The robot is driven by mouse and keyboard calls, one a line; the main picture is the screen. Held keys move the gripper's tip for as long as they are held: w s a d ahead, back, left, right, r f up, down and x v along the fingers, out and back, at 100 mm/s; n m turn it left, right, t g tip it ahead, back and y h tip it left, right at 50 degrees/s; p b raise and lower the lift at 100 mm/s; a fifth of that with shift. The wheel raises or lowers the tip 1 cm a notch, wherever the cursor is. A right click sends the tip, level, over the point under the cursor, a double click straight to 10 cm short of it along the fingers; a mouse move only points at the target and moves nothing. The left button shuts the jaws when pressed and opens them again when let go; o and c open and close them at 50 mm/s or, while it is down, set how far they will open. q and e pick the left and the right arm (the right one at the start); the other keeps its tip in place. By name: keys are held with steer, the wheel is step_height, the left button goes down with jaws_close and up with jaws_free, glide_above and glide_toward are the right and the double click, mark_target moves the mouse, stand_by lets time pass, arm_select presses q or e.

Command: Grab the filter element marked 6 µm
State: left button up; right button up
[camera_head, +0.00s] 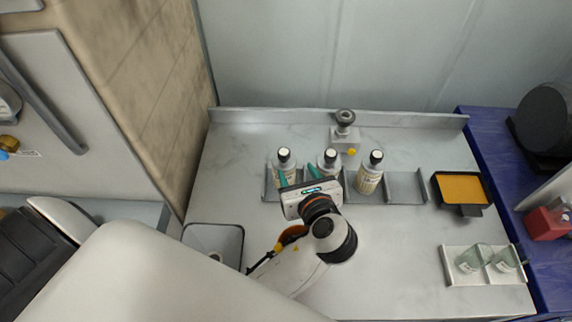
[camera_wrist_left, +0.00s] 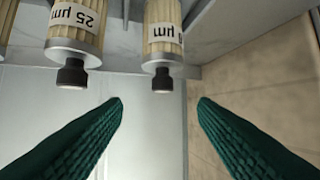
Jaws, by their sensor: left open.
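Three pale ribbed filter elements with dark necks stand in a row in a metal rack: left (camera_head: 284,158), middle (camera_head: 329,157) and right (camera_head: 370,174). My left gripper (camera_head: 297,176) has teal fingers, open and empty, in front of the left and middle elements. In the left wrist view, inverted, one element (camera_wrist_left: 73,38) reads 25 µm. Another (camera_wrist_left: 163,40) lies beyond the gap between my open fingers (camera_wrist_left: 159,102); its label shows µm, but I cannot read its number clearly. A third is cut off at the left edge. No label clearly reads 6 µm.
The rack's right compartment (camera_head: 405,187) is empty. A fitting (camera_head: 344,130) stands behind the rack. A black tray with an orange inside (camera_head: 461,187) is to the right, glass beakers (camera_head: 468,261) at front right, an open bin (camera_head: 213,240) at left.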

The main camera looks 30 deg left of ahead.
mark_target(282, 152)
arm_select(q)
steer(key=p+x, duration=0.1)
steer(key=x, duration=0.6)
steer(key=shift+d+f, duration=0.1)
steer(key=shift+s+f+p+x, duration=0.15)
steer(key=shift+p+x, duration=0.25)
steer(key=shift+x, duration=1.05)
steer(key=shift+s+f+p+x, duration=0.1)
steer(key=shift+p+x, duration=0.25)
steer(key=shift+x, duration=1.15)
steer(key=shift+s+f, duration=0.1)
jaws_close()
arm_select(e)
steer(key=shift+r, duration=0.85)
